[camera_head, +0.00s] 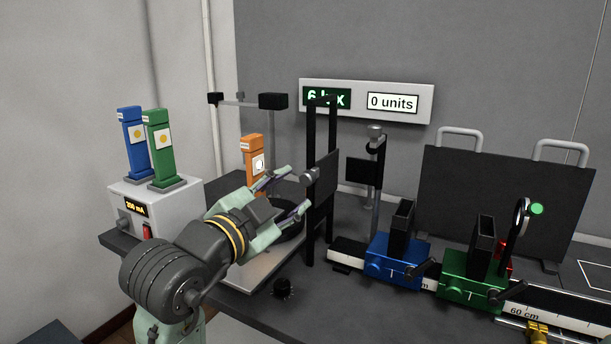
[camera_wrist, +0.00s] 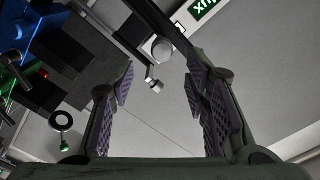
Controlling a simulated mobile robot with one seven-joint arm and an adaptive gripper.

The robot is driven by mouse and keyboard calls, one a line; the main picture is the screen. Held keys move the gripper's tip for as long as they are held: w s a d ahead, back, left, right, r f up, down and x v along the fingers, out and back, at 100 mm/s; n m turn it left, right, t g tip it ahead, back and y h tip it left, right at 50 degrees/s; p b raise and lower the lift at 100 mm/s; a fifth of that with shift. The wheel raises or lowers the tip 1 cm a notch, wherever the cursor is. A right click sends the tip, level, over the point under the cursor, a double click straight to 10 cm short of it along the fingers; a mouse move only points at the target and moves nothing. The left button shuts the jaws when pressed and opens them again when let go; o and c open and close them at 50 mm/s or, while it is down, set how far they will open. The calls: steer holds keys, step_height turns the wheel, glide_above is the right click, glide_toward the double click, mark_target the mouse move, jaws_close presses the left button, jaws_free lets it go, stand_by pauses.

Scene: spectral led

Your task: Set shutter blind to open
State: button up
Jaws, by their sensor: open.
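The shutter blind is a dark square panel (camera_head: 327,174) held between two tall black uprights (camera_head: 309,225) on the bench, with a short grey knob (camera_head: 310,176) on its side toward my gripper. My gripper (camera_head: 298,190) is open, its two fingers pointing at the panel and its knob from the left. The fingers look empty, and I cannot tell whether a tip touches the knob. In the wrist view, my gripper (camera_wrist: 160,82) shows both padded fingers spread apart. A dark bar and a round grey end (camera_wrist: 161,49) show beyond the fingertips.
An orange lamp (camera_head: 254,152) stands behind my gripper. A post with a dark plate (camera_head: 361,172) stands right of the blind. Blue (camera_head: 392,262) and green (camera_head: 470,278) carriages sit on the rail to the right.

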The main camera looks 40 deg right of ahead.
mark_target(305, 180)
steer(key=p+x, duration=0.1)
steer(key=x, duration=0.6)
steer(key=shift+w+d, duration=0.2)
steer(key=shift+c, duration=0.3)
jaws_close()
stand_by(0.3)
